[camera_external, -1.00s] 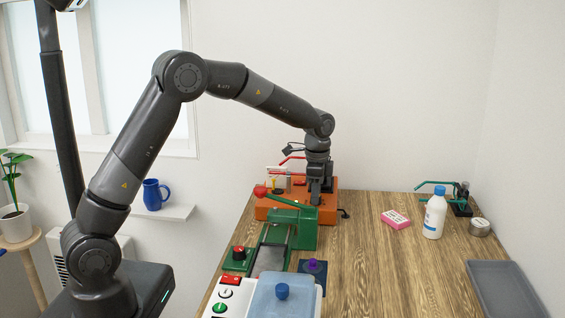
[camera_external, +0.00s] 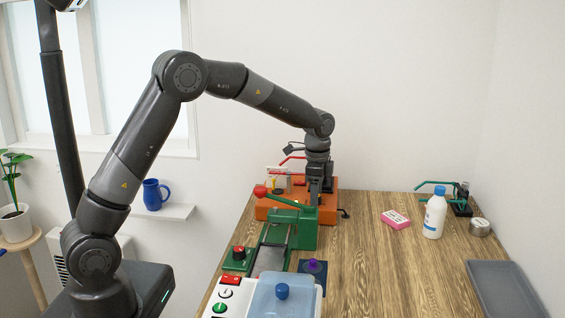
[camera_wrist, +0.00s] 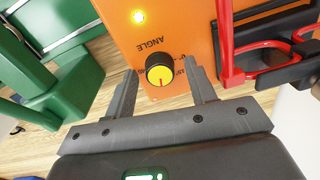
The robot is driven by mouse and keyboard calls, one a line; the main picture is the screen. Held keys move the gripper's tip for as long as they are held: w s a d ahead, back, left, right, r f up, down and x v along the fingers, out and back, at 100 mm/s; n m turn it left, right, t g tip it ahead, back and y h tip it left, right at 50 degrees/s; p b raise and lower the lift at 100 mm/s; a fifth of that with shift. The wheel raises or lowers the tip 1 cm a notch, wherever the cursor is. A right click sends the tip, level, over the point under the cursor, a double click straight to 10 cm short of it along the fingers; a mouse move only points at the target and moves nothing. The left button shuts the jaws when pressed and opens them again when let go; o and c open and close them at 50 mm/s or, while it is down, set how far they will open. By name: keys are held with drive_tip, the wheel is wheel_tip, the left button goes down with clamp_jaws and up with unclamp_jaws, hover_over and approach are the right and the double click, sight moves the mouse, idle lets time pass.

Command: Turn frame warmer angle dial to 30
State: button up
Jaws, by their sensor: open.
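The frame warmer is an orange machine (camera_external: 264,210) at the far end of the table; its orange face (camera_wrist: 188,30) fills the upper middle of the wrist view. Its angle dial (camera_wrist: 160,74) is a black knob with a yellow cap and a dark pointer line, by the printed word ANGLE. Scale marks beside it are partly hidden and I cannot read the dial's value. My gripper (camera_wrist: 160,66) is open, one finger on each side of the dial, with gaps visible. In the external view my gripper (camera_external: 314,192) is in front of the machine and the dial is hidden.
A green press (camera_external: 305,232) with a red-knobbed lever stands just in front of the orange machine. A red handle (camera_wrist: 228,45) is close to the right finger.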

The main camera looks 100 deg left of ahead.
drive_tip(key=shift+r, duration=0.1)
wheel_tip(320, 180, up, 11)
drive_tip(key=shift+d+f, duration=0.15)
drive_tip(key=shift+f, duration=0.05)
drive_tip(key=shift+d, duration=0.1)
idle(0.5)
drive_tip(key=s+d+r+t, duration=0.1)
drive_tip(key=s+d+r, duration=0.15)
drive_tip(key=d, duration=0.55)
drive_tip(key=s+d+r+t, duration=0.1)
drive_tip(key=s+d+r, duration=0.15)
drive_tip(key=d, duration=0.65)
drive_tip(key=s+d+r+t, duration=0.1)
drive_tip(key=d+r, duration=0.3)
drive_tip(key=d, duration=0.4)
drive_tip(key=s+d+f+n+t, duration=0.1)
drive_tip(key=s+d+f, duration=0.4)
drive_tip(key=s+d, duration=1)
drive_tip(key=shift+s+d+t, duration=0.3)
drive_tip(key=shift+s+t, duration=0.3)
drive_tip(key=shift+t, duration=0.2)
